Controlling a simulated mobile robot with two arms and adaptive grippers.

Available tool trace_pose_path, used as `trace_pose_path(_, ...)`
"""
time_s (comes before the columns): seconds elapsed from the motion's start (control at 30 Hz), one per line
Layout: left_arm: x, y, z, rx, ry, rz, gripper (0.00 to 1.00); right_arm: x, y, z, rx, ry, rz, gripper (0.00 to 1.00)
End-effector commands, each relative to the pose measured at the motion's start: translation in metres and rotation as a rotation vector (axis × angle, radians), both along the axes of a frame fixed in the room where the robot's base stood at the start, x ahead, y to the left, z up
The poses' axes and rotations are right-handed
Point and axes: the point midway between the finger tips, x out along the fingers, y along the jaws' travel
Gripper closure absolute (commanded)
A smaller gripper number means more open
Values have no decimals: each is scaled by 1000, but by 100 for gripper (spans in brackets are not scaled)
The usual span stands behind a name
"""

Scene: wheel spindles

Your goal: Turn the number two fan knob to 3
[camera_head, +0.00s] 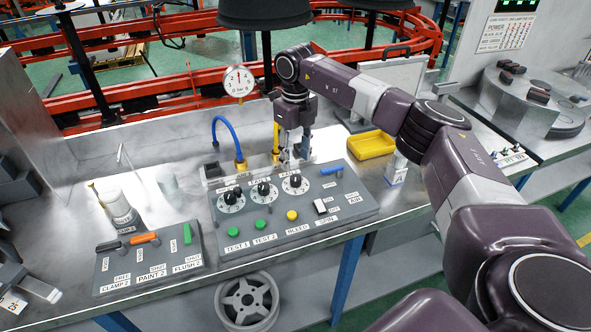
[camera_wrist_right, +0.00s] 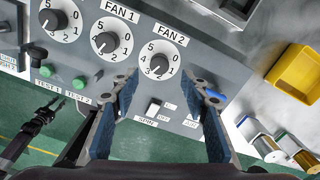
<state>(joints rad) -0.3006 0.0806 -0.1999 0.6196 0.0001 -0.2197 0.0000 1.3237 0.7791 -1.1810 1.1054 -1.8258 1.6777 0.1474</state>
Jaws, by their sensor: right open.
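The control panel (camera_head: 290,215) has three black knobs on white dials along its back. The number two fan knob (camera_head: 295,181) is the rightmost; it also shows in the wrist view (camera_wrist_right: 159,63), beside the label FAN 2. I cannot tell exactly which number it points to. My right gripper (camera_head: 288,160) is above and behind this knob in the head view. In the wrist view its two blue-padded fingers (camera_wrist_right: 168,85) are apart and empty, with the FAN 2 knob ahead between them. A dark jointed shape (camera_wrist_right: 40,118) at the lower left may be my left gripper.
The FAN 1 knob (camera_wrist_right: 111,42) is close on the left. Green buttons, a yellow button (camera_head: 292,215) and a white spin switch (camera_head: 320,207) are in front of the knobs. A blue hose (camera_head: 228,135) and gauge (camera_head: 239,82) stand behind. A yellow tray (camera_head: 371,145) is right.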

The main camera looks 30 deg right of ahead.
Motion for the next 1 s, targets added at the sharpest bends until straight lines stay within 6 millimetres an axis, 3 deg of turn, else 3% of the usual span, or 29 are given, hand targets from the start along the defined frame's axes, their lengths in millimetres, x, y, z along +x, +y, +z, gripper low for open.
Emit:
trace_pose_path(0.1, 1, -1, 0, 0, -1, 0, 70, 1, 0, 24, 1, -4, 0, 58)
trace_pose_path(0.3, 1, -1, 0, -1, -1, 0, 70, 1, 0, 46, 1, -2, 0, 58)
trace_pose_path(1.0, 2, -1, 0, -2, -3, 0, 70, 0, 0, 50, 0, 0, 0, 58)
